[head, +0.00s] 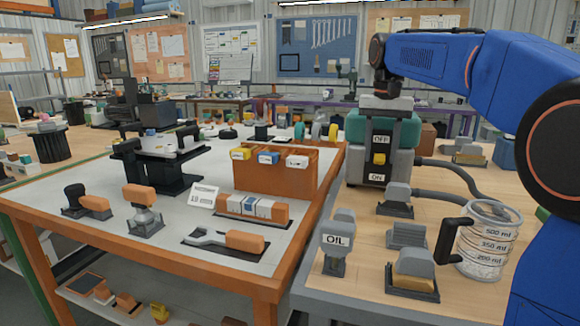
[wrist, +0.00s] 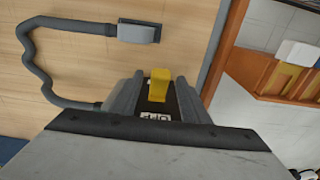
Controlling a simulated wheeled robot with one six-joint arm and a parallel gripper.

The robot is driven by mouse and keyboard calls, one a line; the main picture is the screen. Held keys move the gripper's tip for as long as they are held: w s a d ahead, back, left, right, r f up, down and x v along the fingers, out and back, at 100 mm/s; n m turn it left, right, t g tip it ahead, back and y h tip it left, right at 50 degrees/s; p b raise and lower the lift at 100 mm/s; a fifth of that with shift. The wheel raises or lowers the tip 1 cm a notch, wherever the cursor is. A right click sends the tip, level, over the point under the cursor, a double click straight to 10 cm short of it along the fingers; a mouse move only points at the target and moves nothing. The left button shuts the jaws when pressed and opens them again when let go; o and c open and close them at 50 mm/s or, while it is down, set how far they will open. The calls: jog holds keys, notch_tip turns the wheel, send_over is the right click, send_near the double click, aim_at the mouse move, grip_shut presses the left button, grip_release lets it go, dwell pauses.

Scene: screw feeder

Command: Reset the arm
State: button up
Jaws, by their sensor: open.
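In the head view my blue arm reaches in from the right and bends down at its end. My gripper (head: 386,93) is at the top of a teal and grey machine (head: 407,135). The yellow switch (head: 379,158) sits between the OFF and ON labels on the machine's front. In the wrist view the yellow switch (wrist: 160,84) shows from above, with a light grey block filling the bottom of the picture.
A clear measuring jug (head: 482,240), an OIL holder (head: 338,240) and small grey fixtures stand on the right wooden table. A hose (head: 465,170) runs right from the machine. An orange bin (head: 275,175) and several tools lie on the left table. Bare wood shows before the machine.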

dwell(0.3)
jog(key=shift+w+r, duration=0.1)
jog(key=shift+r, duration=0.1)
notch_tip(320, 180, up, 12)
notch_tip(320, 180, down, 12)
jog(key=shift+f, duration=0.25)
jog(key=shift+s+a+f+t+h, duration=0.1)
jog(key=shift+s+f+t+h, duration=0.2)
jog(key=shift+t, duration=0.7)
jog(key=shift+s+a+f+t+h, duration=0.1)
jog(key=shift+s+f+t+h, duration=0.2)
jog(key=shift+t, duration=0.7)
jog(key=s+a+r, duration=0.1)
jog(key=s+r, duration=0.1)
jog(key=r, duration=0.5)
jog(key=s+r+g, duration=0.1)
jog(key=s+r, duration=0.1)
jog(key=r, duration=0.5)
jog(key=shift+s+a+r, duration=0.35)
jog(key=shift+a, duration=0.05)
